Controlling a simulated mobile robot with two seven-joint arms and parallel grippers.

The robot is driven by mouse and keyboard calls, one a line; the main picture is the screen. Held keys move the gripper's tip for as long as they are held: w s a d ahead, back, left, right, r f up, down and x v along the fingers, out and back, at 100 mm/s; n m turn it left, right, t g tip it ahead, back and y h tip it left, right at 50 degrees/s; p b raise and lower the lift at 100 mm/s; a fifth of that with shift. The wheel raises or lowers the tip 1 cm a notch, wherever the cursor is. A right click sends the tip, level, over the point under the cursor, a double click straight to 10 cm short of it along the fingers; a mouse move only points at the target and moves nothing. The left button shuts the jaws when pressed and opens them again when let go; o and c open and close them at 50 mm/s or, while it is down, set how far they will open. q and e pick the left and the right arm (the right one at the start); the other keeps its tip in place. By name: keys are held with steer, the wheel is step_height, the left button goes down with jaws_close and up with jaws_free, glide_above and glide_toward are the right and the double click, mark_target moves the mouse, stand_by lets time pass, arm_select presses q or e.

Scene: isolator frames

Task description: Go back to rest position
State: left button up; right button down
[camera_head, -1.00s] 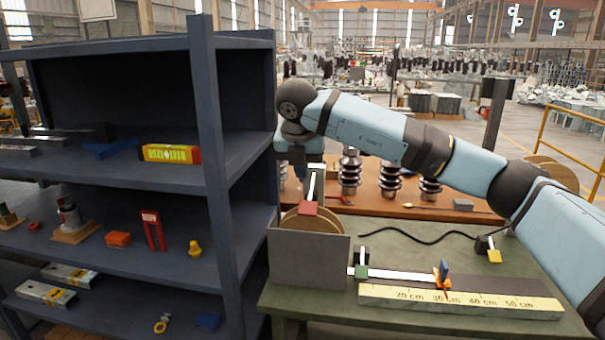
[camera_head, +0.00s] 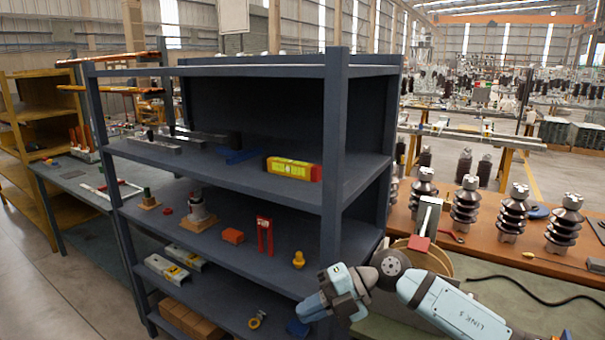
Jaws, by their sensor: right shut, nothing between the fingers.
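My right gripper (camera_head: 318,304) is in the lower middle of the head view, in front of the lower right part of the dark shelf unit (camera_head: 335,130). Its arm comes in from the lower right, over the green table (camera_head: 500,300). The gripper is shut, with nothing held. My left gripper does not show.
Several dark insulators (camera_head: 511,212) stand on the brown table at right. The floor (camera_head: 22,265) at far left is clear.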

steer(key=s+d+f+m+t+h+p, duration=0.2)
steer(key=s+d+f+m+t+h, duration=0.1)
steer(key=s+d+f+m, duration=0.3)
steer(key=s+d+f+m+t+h+p, duration=0.2)
steer(key=s+d+f+m+t, duration=0.4)
steer(key=m, duration=0.9)
steer(key=s+d+f+m+t+h+p, duration=0.2)
steer(key=s+d+f+m+t+h, duration=0.2)
steer(key=s+f+m, duration=0.6)
step_height(320, 180, down, 4)
steer(key=shift+s+d+r+m+t+h, duration=0.15)
steer(key=shift+s+d+m+t+h, duration=0.2)
steer(key=shift+s+d, duration=0.65)
steer(key=shift+w+d, duration=0.15)
steer(key=shift+w, duration=0.05)
